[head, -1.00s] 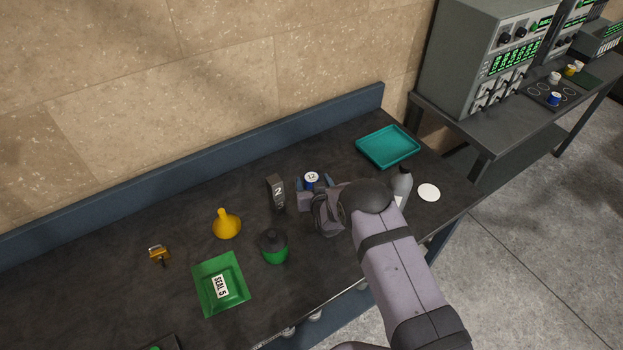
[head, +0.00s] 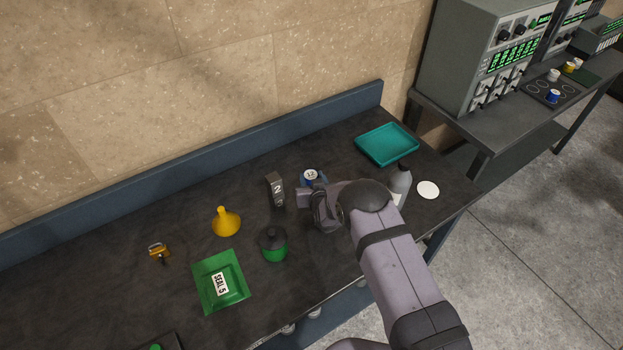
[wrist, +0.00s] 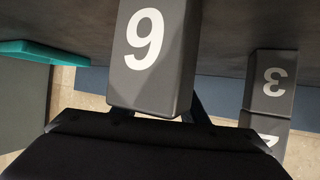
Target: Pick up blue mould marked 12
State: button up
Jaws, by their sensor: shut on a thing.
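That view seems upside down, so the figure may be a 6.
A grey block marked 2 (head: 277,190) stands close left of my gripper. A teal tray (head: 387,144) and grey bottle (head: 401,180) are right.

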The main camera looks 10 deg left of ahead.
jog(key=shift+r, duration=0.15)
notch_tip(320, 180, up, 10)
jog(key=b, duration=0.4)
dwell(0.4)
